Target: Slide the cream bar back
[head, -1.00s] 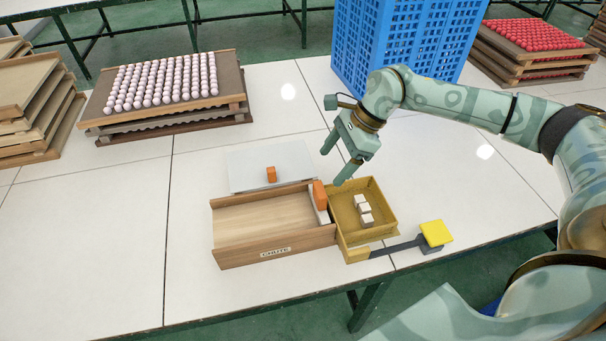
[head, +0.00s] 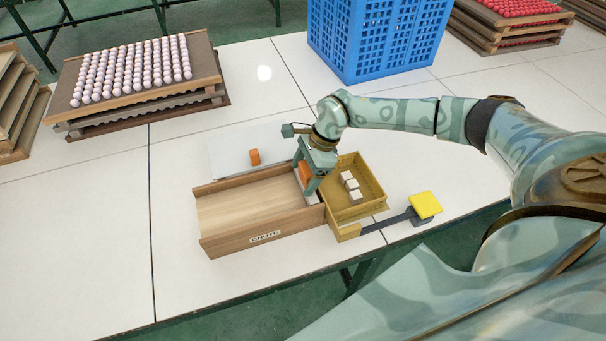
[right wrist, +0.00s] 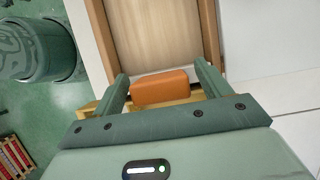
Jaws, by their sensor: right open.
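The cream bar (head: 311,198) lies across the right end of the wooden chute (head: 265,240), with an orange block (head: 305,172) standing on it like a handle. My right gripper (head: 304,173) is over this end with its fingers open, one on each side of the orange block. In the right wrist view, the orange block (right wrist: 160,87) sits between the two open fingers (right wrist: 161,76), with small gaps visible. The gripper hides part of the bar. My left gripper is not in view.
A yellow tray (head: 375,208) with several white cubes adjoins the chute's right end. A lever with a yellow pad (head: 425,204) is at its front right. An orange cube (head: 254,157) sits on a white plate (head: 225,160) behind the chute. A blue crate (head: 345,65) stands farther back.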

